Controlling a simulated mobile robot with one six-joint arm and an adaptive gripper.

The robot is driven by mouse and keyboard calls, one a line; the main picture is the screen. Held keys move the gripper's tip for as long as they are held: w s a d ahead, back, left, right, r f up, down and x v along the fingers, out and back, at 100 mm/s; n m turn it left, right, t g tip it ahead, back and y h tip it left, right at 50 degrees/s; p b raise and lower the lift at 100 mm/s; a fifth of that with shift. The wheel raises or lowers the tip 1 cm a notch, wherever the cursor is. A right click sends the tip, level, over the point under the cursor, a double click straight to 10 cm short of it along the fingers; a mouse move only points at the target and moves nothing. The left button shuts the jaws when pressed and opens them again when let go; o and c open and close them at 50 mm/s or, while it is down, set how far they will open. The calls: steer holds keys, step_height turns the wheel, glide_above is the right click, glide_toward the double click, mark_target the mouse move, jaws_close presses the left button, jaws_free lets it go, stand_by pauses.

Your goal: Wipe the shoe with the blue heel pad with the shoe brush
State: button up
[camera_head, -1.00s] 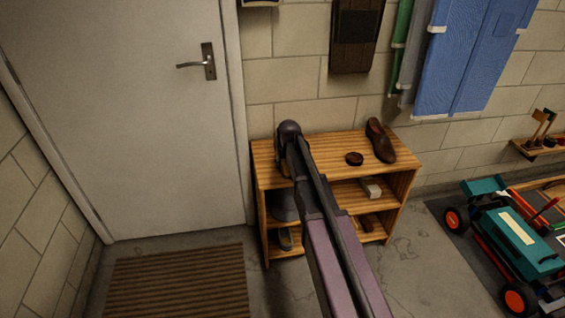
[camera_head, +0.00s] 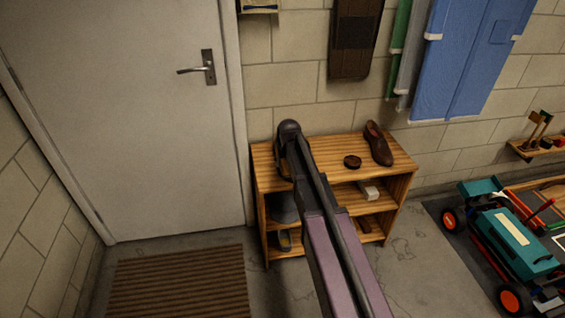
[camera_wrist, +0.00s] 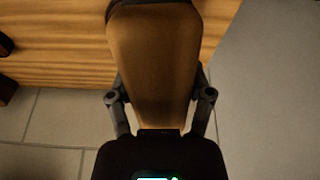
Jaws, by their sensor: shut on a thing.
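My gripper (camera_wrist: 160,88) is shut on a smooth brown, tapered thing that looks like the wooden body of the shoe brush (camera_wrist: 155,48). Its bristles are not visible. In the head view my arm reaches over the left part of the wooden shoe rack (camera_head: 324,148), and the arm hides my gripper's fingers and what it holds. A brown shoe (camera_head: 377,144) stands on the rack's top at the right. No blue heel pad shows on it from here. Any shoe behind my arm is hidden.
A small dark round tin (camera_head: 352,162) lies on the rack top beside the brown shoe. A pale block (camera_head: 370,191) and dark footwear (camera_head: 284,239) are on the shelves below. A striped mat (camera_head: 180,283) lies left, and an RC car (camera_head: 515,243) stands right.

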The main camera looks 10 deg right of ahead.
steer(key=shift+p+v, duration=1.1)
steer(key=shift+v, duration=0.25)
